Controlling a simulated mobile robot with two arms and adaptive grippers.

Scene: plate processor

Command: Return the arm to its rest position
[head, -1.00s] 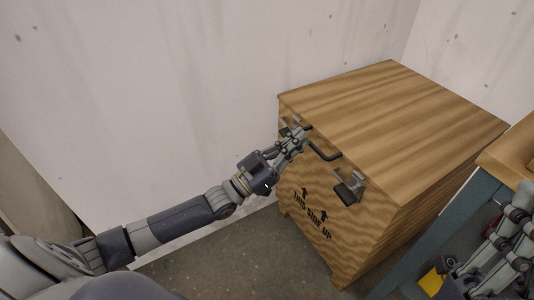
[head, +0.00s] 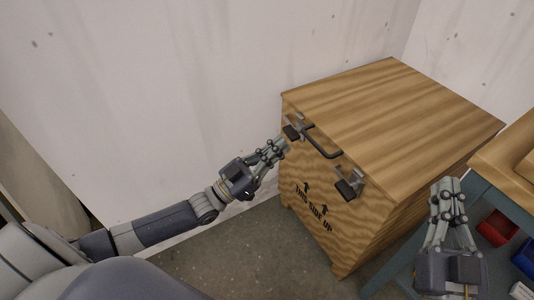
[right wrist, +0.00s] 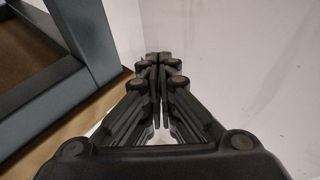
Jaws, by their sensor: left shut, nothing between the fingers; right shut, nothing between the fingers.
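My left gripper (head: 280,147) is shut and empty in the head view. Its fingertips are close to the left latch of the wooden crate; whether they touch it I cannot tell. My right gripper (head: 447,184) is shut and empty at the lower right of the head view, in front of the workbench. In the right wrist view its fingers (right wrist: 159,62) are together with nothing between them. The wooden crate (head: 400,115) has its lid down. A dark handle (head: 322,150) sits between the left latch (head: 293,130) and the right latch (head: 350,184).
A workbench (head: 485,180) with a wooden top and blue-grey legs stands at the right, close to my right gripper. A red bin (head: 497,228) and a blue bin (head: 525,258) sit under it. A pale wall (head: 180,90) is behind. Grey floor (head: 260,250) lies open before the crate.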

